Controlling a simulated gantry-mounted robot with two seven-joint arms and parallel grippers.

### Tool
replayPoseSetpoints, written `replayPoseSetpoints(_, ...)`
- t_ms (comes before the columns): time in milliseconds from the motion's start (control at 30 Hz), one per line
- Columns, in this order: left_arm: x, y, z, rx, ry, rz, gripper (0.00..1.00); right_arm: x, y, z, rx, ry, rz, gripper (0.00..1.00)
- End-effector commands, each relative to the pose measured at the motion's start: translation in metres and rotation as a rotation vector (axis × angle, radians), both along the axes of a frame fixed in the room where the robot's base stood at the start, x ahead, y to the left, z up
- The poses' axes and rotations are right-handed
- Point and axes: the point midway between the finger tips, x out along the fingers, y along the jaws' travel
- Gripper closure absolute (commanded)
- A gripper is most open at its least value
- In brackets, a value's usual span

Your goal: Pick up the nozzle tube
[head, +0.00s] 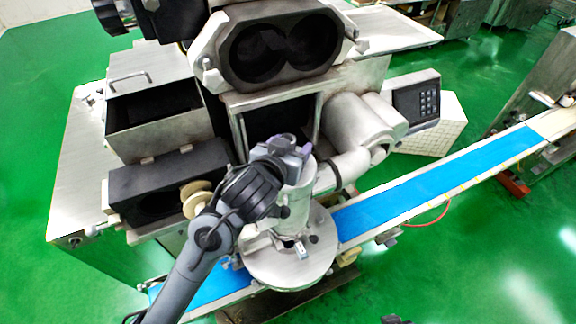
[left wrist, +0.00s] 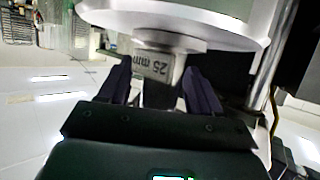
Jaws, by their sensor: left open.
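A short metal piece marked "25 mm" (left wrist: 157,68), which appears to be the nozzle tube, shows in the left wrist view against the underside of a round metal part (left wrist: 180,15) as pictured. My left gripper (left wrist: 160,88) is open, with one dark finger on each side of this piece. I cannot tell whether the fingers touch it. In the head view my left gripper (head: 290,150) is at the top of the upright metal cylinder, in front of the machine's opening. My wrist hides the piece there.
A round metal plate (head: 290,272) surrounds the cylinder's base above a blue conveyor belt (head: 430,188). The twin-hole hopper (head: 285,50) stands behind my gripper. A dark box with a cream knob (head: 196,198) is close to my left arm. A control panel (head: 416,104) stands right.

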Motion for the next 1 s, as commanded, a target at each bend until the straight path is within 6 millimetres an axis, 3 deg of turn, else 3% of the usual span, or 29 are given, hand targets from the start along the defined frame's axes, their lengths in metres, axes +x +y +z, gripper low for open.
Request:
replayPoseSetpoints(33, -0.0001, 0.0000, -0.0001, 0.000, 0.000, 0.000, 0.36, 0.0001, -0.0001, 0.0000, 0.000, 0.000, 0.000, 0.57)
replayPoseSetpoints(467, -0.0002, 0.0002, -0.0006, 0.002, 0.002, 0.000, 1.00, 0.0003, 0.0016, 0.0001, 0.007, 0.000, -0.005, 0.57)
replayPoseSetpoints(1000, -0.0002, -0.0003, 0.0056, -0.002, 0.000, -0.001, 1.00, 0.0003, 0.0021, 0.0005, 0.009, 0.000, -0.006, 0.57)
